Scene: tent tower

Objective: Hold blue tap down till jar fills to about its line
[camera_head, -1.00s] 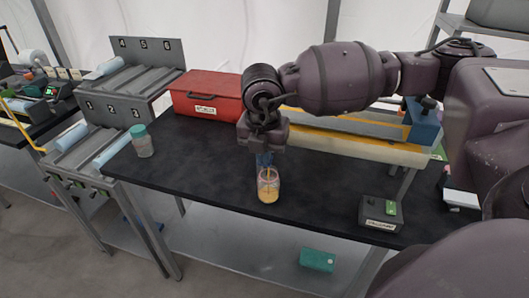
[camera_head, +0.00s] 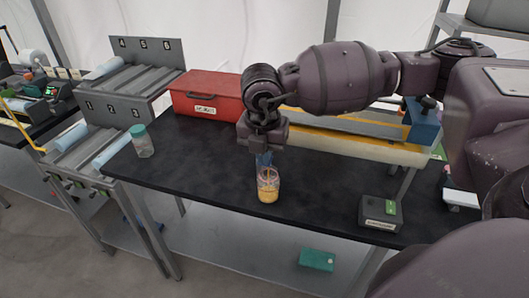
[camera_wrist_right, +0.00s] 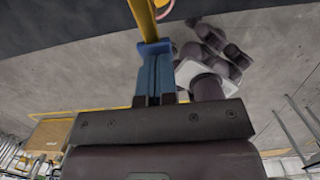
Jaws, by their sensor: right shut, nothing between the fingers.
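A clear jar (camera_head: 268,191) with yellow-orange contents stands on the dark table in the head view, below my right gripper. The contents fill much of its visible height; I cannot make out its line. My right gripper (camera_head: 263,160) points down just behind and above the jar. A yellow bar (camera_wrist_right: 143,18) runs beyond the fingertips there. My left gripper is not in view.
A red box (camera_head: 207,95) stands at the table's back. A jar with a green lid (camera_head: 142,142) stands at the left edge. A dark box with a green label (camera_head: 380,213) stands at the front right. The table's middle left is clear.

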